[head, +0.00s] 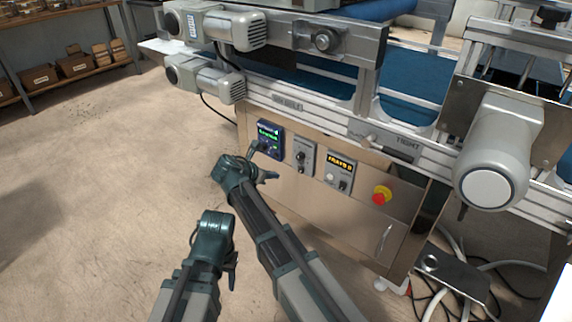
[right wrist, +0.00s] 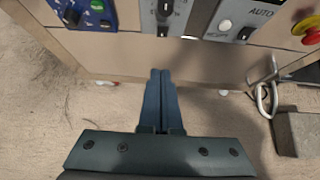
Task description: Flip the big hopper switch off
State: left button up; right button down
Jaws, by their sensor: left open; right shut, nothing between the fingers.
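The front control panel of the machine carries a grey switch box (head: 303,155) with dark controls; its labels are too small to read, so I cannot tell which control is the big hopper switch. In the right wrist view the grey box (right wrist: 178,14) is at the top edge, with a dark knob or switch on it. My right gripper (head: 272,176) is in front of and below the boxes, apart from them. Its fingers (right wrist: 161,80) are shut and empty, pointing towards the grey box. My left gripper (head: 232,262) is open, lower and further left, away from the panel.
A blue display box (head: 270,138) is left of the grey box. A box with a yellow display (head: 340,172) and a red emergency button (head: 381,195) are right of it. A door handle (head: 384,240) sticks out lower down. The floor at left is clear.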

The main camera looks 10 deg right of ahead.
dwell(0.3)
jog(key=b, duration=0.6)
send_near(299, 170)
jog(key=f+x, duration=0.1)
jog(key=x, duration=0.4)
jog(key=shift+w+d+r, duration=0.1)
jog(key=shift+d+r, duration=0.2)
jog(key=shift+r, duration=0.05)
